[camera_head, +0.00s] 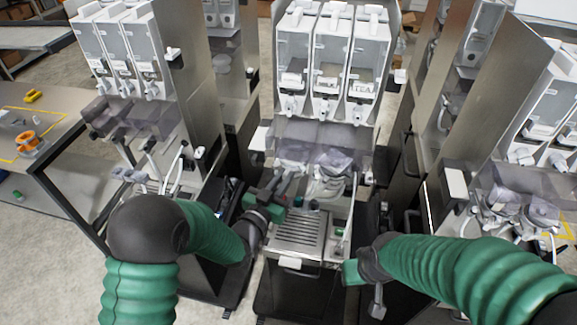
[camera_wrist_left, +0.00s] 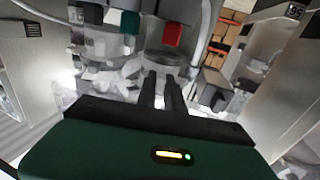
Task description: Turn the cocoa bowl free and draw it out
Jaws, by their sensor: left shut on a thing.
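My left gripper (camera_head: 284,182) reaches into the middle dispenser, at the left of its bowl row. In the left wrist view its two dark fingers (camera_wrist_left: 162,88) are close together, shut on a grey rounded part (camera_wrist_left: 165,62) that I take for the cocoa bowl. No label on it can be read, and its outline is mostly hidden by the fingers. Pale bowls and spouts (camera_head: 332,180) sit just right of this gripper, below a smoky clear cover (camera_head: 325,135). My right gripper (camera_head: 364,283) hangs at the dispenser's lower right, away from the bowls; its jaws are unclear.
Three white canisters (camera_head: 328,62) stand above the bowls. A slotted drip tray (camera_head: 298,232) lies below my left gripper. Similar dispensers stand left (camera_head: 125,50) and right (camera_head: 545,105). In the wrist view a red block (camera_wrist_left: 173,36) and green block (camera_wrist_left: 129,22) are close beyond the fingers.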

